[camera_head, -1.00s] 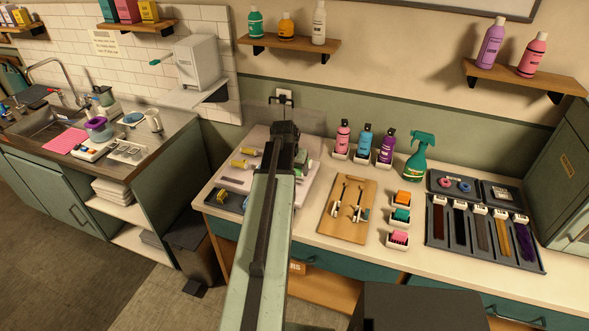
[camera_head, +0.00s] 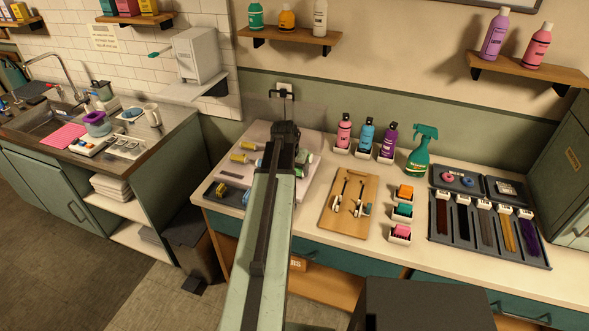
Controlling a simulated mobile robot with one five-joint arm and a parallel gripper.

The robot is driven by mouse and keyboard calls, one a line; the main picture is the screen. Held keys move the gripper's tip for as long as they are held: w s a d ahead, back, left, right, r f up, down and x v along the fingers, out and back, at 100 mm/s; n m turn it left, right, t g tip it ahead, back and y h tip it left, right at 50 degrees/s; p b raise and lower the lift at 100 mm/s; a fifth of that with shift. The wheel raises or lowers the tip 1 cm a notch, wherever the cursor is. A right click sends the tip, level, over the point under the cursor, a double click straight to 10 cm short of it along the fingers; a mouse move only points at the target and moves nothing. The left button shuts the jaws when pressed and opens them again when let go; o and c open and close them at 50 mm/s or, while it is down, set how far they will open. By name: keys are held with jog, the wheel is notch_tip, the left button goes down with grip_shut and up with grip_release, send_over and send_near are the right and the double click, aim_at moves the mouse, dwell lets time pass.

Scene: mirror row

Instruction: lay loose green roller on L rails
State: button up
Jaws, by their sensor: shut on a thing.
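My arm reaches up the middle of the picture over the left part of the counter. Its dark upper end (camera_head: 285,132) is in front of a pale board (camera_head: 222,174). My gripper is hidden behind my arm, so its fingers and anything in them do not show. Small greenish pieces (camera_head: 304,157) show just right of my arm on the board, partly covered; I cannot tell whether one is the loose green roller. Yellow rollers (camera_head: 238,158) lie on the board left of my arm. I cannot make out which parts are the L rails.
A dark tray (camera_head: 233,204) with small blue and yellow pieces is at the board's front left. To the right are a wooden board (camera_head: 334,226) with tools, small bins (camera_head: 401,213), bottles (camera_head: 366,137), a green spray bottle (camera_head: 420,152) and a dark swatch tray (camera_head: 440,232).

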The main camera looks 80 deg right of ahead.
jog(key=shift+f, duration=0.15)
dwell(0.3)
jog(key=o, duration=1.5)
jog(key=shift+c, duration=0.2)
jog(key=shift+o, duration=0.7)
notch_tip(320, 180, up, 7)
jog(key=p, duration=0.7)
